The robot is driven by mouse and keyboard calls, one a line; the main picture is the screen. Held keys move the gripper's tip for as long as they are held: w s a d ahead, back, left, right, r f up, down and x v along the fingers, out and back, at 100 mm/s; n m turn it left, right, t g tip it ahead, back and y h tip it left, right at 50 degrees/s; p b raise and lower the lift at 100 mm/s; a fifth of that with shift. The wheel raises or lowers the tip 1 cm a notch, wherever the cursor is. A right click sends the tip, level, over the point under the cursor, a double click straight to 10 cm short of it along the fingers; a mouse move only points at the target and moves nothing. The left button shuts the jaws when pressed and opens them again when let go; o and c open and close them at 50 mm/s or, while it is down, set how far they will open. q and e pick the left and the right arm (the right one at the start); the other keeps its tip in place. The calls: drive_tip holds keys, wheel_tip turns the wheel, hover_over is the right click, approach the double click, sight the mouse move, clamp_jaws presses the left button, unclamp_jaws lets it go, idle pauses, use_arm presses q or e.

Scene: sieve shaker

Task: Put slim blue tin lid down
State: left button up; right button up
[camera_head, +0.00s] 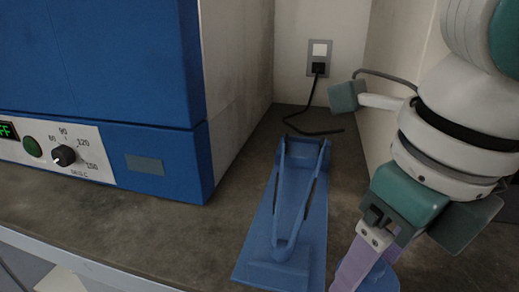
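My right gripper (362,270) comes down from the right to the bottom edge of the view. Its purple fingers are partly cut off by the frame edge, so I cannot tell whether they are open or shut. A blue rounded piece (382,280), probably the slim blue tin lid, shows right beside the fingers. Only its upper edge is in view, and I cannot tell whether the fingers grip it or whether it touches the bench. My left gripper is not in view.
A blue stand-like device (257,268) lies on the grey bench (110,214), just left of my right gripper. A large blue oven (160,188) with a dial fills the left. A wall socket (319,58) with a black cable is behind. Bare bench lies in front of the oven.

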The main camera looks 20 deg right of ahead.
hover_over(348, 223)
drive_tip(key=shift+s+b, duration=0.25)
drive_tip(key=shift+b, duration=0.05)
drive_tip(key=shift+f, duration=1.8)
drive_tip(key=shift+b, duration=0.3)
drive_tip(key=shift+f, duration=0.2)
drive_tip(key=o, duration=1)
drive_tip(key=shift+r, duration=0.1)
drive_tip(key=shift+o, duration=0.2)
